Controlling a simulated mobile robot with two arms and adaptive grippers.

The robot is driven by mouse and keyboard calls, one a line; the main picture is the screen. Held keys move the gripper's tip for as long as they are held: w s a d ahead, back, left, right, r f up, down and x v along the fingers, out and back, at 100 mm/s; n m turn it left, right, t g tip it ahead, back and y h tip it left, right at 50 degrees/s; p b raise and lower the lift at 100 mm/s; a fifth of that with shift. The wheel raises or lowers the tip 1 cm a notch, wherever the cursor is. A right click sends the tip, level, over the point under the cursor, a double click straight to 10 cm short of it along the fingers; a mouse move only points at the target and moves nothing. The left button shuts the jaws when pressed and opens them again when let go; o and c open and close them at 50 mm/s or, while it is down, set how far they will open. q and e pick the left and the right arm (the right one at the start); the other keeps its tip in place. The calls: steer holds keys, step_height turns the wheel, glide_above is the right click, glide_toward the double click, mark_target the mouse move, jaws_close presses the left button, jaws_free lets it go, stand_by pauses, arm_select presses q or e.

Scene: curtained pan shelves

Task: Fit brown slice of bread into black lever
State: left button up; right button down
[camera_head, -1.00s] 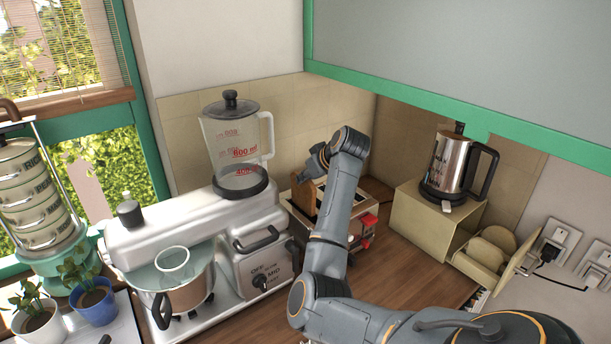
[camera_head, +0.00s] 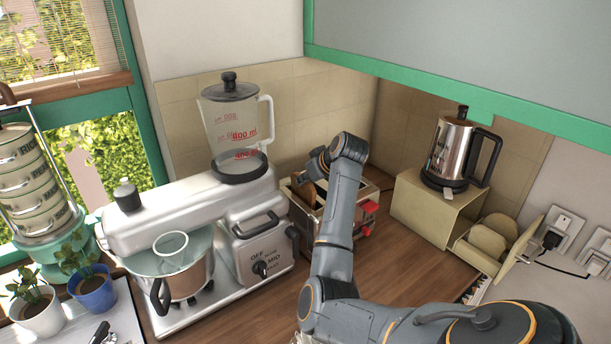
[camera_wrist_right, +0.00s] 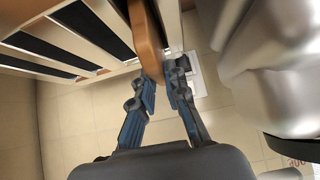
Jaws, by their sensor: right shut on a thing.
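The brown slice of bread (camera_head: 306,189) stands on edge at the left end of the toaster (camera_head: 355,228), its lower part apparently inside a slot. In the right wrist view the brown slice (camera_wrist_right: 147,40) is between the two blue-grey fingers of my right gripper (camera_wrist_right: 162,88), which is shut on it. The slice lies beside the toaster's row of dark slots (camera_wrist_right: 95,30); its lower edge is hidden. In the head view my right gripper (camera_head: 316,165) is above the toaster, partly hidden by my arm. Red levers (camera_head: 369,208) show on the toaster's right side; I cannot make out a black one. My left gripper is not in view.
A silver mixer (camera_head: 190,215) with a blender jug (camera_head: 236,125) stands close to the toaster's left. A steel kettle (camera_head: 455,150) on a cream box (camera_head: 425,210) and a bread bin (camera_head: 480,250) with pale slices are at right. Wooden counter (camera_head: 410,275) is clear in front.

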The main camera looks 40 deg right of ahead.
steer(key=shift+f, duration=0.7)
steer(key=shift+f+b, duration=0.3)
steer(key=shift+f, duration=0.35)
stand_by(0.6)
steer(key=c, duration=1.3)
jaws_free()
steer(key=v, duration=1.2)
